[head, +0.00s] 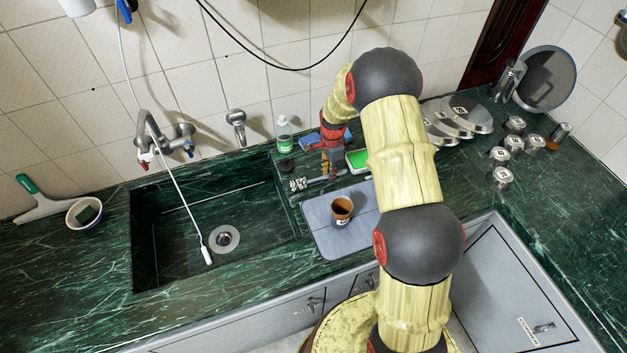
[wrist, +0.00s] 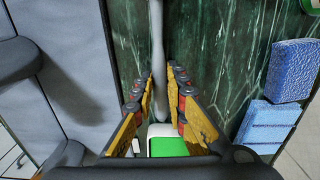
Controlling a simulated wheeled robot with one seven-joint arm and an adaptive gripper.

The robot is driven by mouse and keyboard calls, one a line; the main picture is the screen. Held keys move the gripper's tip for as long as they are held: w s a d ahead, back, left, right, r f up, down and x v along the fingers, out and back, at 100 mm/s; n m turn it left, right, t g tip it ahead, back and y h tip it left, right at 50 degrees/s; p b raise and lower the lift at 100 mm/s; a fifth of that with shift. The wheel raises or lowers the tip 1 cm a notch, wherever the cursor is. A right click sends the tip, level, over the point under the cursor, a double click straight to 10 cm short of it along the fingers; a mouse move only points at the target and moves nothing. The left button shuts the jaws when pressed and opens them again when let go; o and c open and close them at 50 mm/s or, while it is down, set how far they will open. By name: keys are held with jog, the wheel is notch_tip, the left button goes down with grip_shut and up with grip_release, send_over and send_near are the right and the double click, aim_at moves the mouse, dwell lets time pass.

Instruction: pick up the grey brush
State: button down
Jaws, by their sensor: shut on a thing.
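The grey brush (wrist: 157,45) shows in the wrist view as a long pale grey handle running from the top edge down between the fingers. In the head view part of a grey handle (head: 318,181) shows low beside my gripper (head: 332,172), pointing left toward the sink.
A green and white item (head: 357,159) lies close right of my gripper. Blue sponges (wrist: 292,72) lie on the wall side. A clear bottle (head: 284,133) stands behind left. A brown cup (head: 341,210) stands on a grey mat (head: 318,216). The sink (head: 180,250) opens at left.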

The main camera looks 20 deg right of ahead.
jog(key=shift+r, duration=0.15)
jog(key=shift+r, duration=0.6)
jog(key=s+a+r+p, duration=0.2)
jog(key=s+a+r, duration=0.2)
jog(key=s+r, duration=0.7)
jog(key=shift+s+r+p, duration=0.3)
jog(key=shift+s+p, duration=0.1)
jog(key=shift+s, duration=0.8)
jog(key=shift+a, duration=0.1)
